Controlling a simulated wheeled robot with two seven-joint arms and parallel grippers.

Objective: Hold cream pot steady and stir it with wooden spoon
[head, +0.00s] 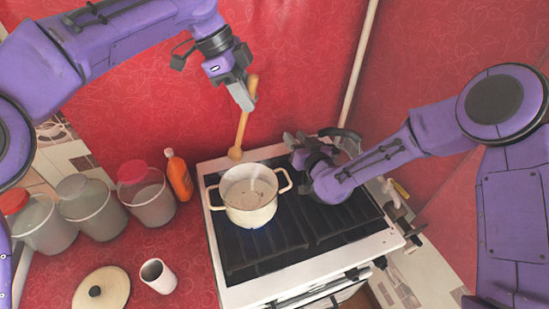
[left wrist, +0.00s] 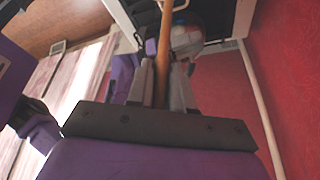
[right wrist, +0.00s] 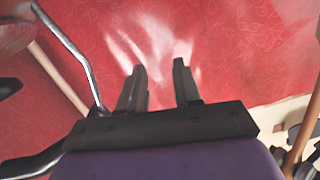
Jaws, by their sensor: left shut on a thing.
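The cream pot (head: 250,207) stands upright on the stove, open at the top, with a loop handle on each side. My left gripper (head: 243,95) is shut on the wooden spoon (head: 241,133) by its upper handle. The spoon hangs head down, its bowl appearing just above the pot's far rim and outside the opening. In the left wrist view the spoon's handle (left wrist: 165,45) runs between the fingers. My right gripper (head: 290,141) is behind and right of the pot, apart from its right handle. In the right wrist view its fingers (right wrist: 159,70) are apart and empty.
The black-topped stove (head: 262,262) has a blue flame under the pot. A dark-handled metal vessel (head: 345,135) is partly hidden behind my right arm. A white cup (head: 158,276), a lid (head: 101,291), an orange bottle (head: 179,177) and several jars stand on the left counter.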

